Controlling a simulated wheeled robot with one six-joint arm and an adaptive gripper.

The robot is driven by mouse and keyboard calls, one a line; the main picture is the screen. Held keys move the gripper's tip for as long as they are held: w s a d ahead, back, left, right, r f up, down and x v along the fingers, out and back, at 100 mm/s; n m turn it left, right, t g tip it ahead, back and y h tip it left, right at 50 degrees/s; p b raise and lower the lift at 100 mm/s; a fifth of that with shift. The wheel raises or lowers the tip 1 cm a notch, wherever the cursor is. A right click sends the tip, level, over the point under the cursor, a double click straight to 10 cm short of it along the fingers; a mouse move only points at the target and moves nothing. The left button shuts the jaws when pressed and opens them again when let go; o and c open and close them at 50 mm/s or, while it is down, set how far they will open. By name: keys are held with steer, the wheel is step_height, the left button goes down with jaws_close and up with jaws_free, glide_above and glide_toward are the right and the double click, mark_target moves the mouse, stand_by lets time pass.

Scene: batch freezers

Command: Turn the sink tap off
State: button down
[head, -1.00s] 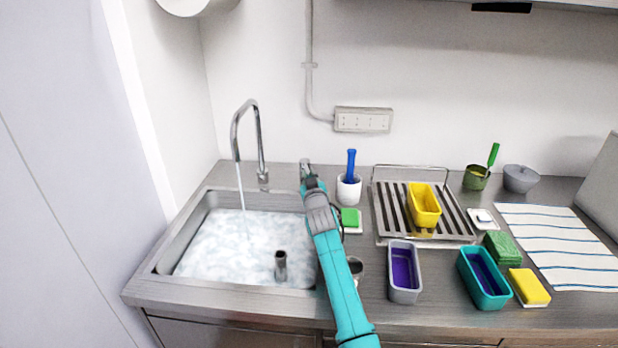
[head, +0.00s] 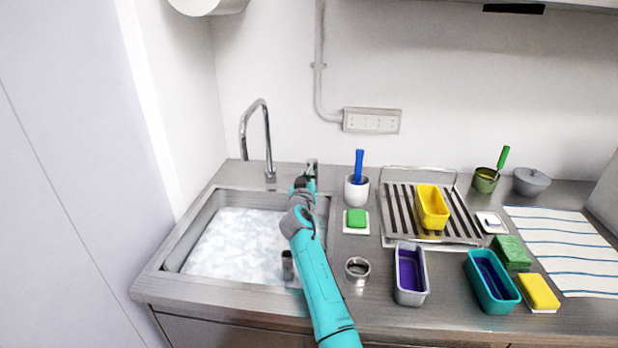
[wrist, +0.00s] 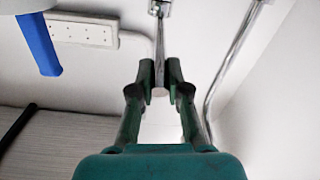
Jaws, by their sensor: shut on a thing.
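The tap's curved chrome spout (head: 267,140) stands behind the sink (head: 172,240), which is full of foamy water (head: 230,245). No stream of water shows below the spout. My gripper (head: 309,180) is at the sink's back right corner, by the tap's lever (head: 313,164), partly hidden by my arm. In the wrist view my gripper's fingers (wrist: 160,75) are shut on the slim chrome lever (wrist: 159,45), its round end between the fingertips. The spout also shows at the right of the wrist view (wrist: 232,60).
A white cup (head: 351,193) with a blue-handled brush stands close right of my gripper. A green sponge (head: 357,217) and a metal ring (head: 357,271) lie nearby. A drying rack (head: 395,240) with a yellow tub (head: 432,207) and two other tubs (head: 410,297) (head: 507,303) are further right.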

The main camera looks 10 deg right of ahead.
steer(key=shift+a+f, duration=0.1)
steer(key=shift+f, duration=0.05)
steer(key=c, duration=1.1)
jaws_free()
steer(key=shift+c, duration=0.2)
steer(key=shift+s, duration=0.1)
steer(key=v, duration=1.2)
steer(key=shift+a, duration=0.1)
